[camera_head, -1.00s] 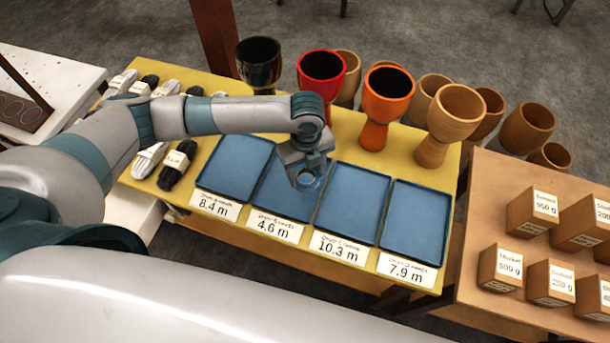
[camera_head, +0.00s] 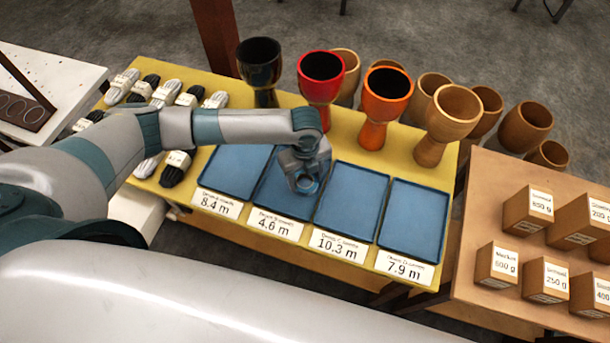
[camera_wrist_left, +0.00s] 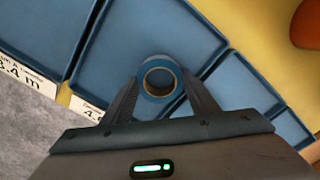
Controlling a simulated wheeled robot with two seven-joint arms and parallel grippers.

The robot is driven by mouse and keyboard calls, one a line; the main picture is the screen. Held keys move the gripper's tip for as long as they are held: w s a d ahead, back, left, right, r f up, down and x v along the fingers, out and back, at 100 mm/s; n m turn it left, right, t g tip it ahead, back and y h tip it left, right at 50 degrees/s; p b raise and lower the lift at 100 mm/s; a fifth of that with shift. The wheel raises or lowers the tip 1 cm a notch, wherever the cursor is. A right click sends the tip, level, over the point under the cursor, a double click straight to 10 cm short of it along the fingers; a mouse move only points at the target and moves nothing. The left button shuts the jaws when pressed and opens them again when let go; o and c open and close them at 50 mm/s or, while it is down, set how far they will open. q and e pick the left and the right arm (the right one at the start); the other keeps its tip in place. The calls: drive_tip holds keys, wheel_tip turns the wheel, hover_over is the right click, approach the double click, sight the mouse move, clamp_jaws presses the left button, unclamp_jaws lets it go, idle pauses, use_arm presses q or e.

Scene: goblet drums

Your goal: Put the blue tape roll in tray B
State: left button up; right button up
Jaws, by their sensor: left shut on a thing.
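The blue tape roll (camera_wrist_left: 159,79) is a small ring with a tan inner core. My left gripper (camera_head: 306,186) is shut on it, with one finger on each side in the left wrist view (camera_wrist_left: 161,92). In the head view the roll (camera_head: 305,185) shows at the gripper's tip, over tray B (camera_head: 264,203). Tray B is the second blue tray from the left, labelled 4.6 m; it also shows in the left wrist view (camera_wrist_left: 140,40). The gripper hides part of it. I cannot tell whether the roll touches the tray floor. My right gripper is not in view.
Empty blue trays stand beside it: the 8.4 m tray (camera_head: 233,172), the 10.3 m tray (camera_head: 350,205) and the 7.9 m tray (camera_head: 413,220). Goblet drums, including a red one (camera_head: 321,80) and an orange one (camera_head: 385,100), stand behind. Rope bundles (camera_head: 175,168) lie left.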

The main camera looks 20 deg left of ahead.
use_arm(q)
drive_tip(key=shift+f, duration=0.1)
drive_tip(key=o, duration=0.8)
drive_tip(key=shift+c, duration=0.2)
wheel_tip(320, 180, up, 12)
drive_tip(key=b, duration=0.3)
idle(0.3)
